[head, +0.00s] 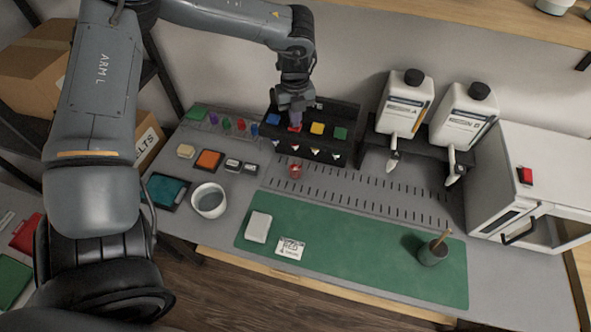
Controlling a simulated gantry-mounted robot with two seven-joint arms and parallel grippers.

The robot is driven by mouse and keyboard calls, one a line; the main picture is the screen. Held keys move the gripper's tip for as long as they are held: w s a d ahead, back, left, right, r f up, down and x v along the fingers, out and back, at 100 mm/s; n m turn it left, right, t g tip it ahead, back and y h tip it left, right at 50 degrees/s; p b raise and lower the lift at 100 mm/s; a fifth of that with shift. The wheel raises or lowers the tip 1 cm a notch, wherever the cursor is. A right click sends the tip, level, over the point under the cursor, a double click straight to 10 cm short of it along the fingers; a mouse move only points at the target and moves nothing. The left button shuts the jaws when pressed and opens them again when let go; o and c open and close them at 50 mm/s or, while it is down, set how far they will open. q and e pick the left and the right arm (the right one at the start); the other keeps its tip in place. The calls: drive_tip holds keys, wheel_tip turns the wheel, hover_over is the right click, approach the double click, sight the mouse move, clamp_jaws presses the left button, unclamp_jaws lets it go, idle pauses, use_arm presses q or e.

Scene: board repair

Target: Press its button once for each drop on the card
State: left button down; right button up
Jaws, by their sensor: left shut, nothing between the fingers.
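A black box (357,118) at the back of the bench carries a row of coloured buttons: blue (273,118), red (294,128), yellow (317,128) and green (340,133). My left gripper (294,122) points down, shut and empty, with its tips at the red button and partly hiding it. I cannot tell whether it touches or presses the button. A white card (291,248) with small dark print lies on the green mat (340,250). Its marks are too small to read or count. My right gripper is not in view.
A small red cup (295,171) stands in front of the box. Two white bottles (404,105) stand on a black rack to its right. A white block (258,227), a dark pot (432,252) and a white bowl (209,200) stand nearby. A white oven (540,190) is at right.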

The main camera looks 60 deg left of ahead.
use_arm(q)
drive_tip(key=shift+r+p, duration=0.8)
drive_tip(key=shift+r, duration=0.55)
drive_tip(key=shift+f, duration=0.2)
drive_tip(key=shift+f+b, duration=1.3)
drive_tip(key=shift+f, duration=0.05)
drive_tip(key=shift+r, duration=0.2)
drive_tip(key=shift+r+p, duration=1.05)
drive_tip(key=shift+r, duration=0.3)
drive_tip(key=shift+f, duration=0.15)
